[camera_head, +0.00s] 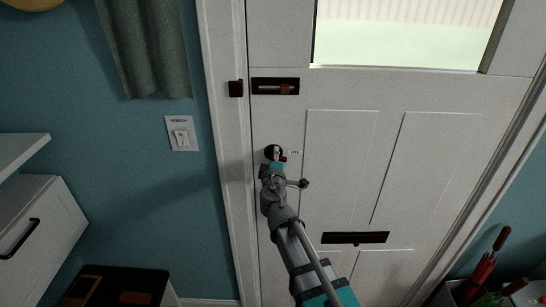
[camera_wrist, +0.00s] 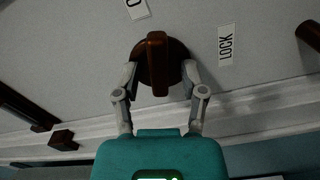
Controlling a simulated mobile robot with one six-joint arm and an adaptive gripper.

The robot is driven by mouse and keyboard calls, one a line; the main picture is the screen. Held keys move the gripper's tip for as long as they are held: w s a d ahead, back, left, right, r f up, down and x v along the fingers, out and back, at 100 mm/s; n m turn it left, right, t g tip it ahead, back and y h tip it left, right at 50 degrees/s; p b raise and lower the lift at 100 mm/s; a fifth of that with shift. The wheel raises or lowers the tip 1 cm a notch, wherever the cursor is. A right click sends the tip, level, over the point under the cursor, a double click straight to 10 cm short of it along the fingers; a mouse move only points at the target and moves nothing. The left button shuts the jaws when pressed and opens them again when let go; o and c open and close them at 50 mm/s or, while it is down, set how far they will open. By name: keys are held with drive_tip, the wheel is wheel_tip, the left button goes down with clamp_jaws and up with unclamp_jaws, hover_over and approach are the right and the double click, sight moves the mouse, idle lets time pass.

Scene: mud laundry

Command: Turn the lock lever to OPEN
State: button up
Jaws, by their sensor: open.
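The lock lever (camera_wrist: 157,62) is a brown bar on a dark round plate on the white door, seen in the wrist view. It stands nearly upright in that picture. A LOCK label (camera_wrist: 226,44) is right of it, and a partly cut-off label starting with O (camera_wrist: 137,8) is above it, slightly left. My gripper (camera_wrist: 160,76) is open, with one finger on each side of the lever; contact is not clear. In the head view my gripper (camera_head: 275,162) is at the dark round lock plate (camera_head: 273,151), hiding most of the lever.
A slide bolt (camera_head: 275,86) is above the lock and a dark handle (camera_head: 304,183) is just right of my arm. A mail slot (camera_head: 355,238) is lower on the door. A light switch (camera_head: 181,133) is on the blue wall, left of the door frame.

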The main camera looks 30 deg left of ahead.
drive_tip(key=shift+s, duration=0.15)
clamp_jaws()
drive_tip(key=shift+n, duration=1.6)
unclamp_jaws()
drive_tip(key=shift+a, duration=0.1)
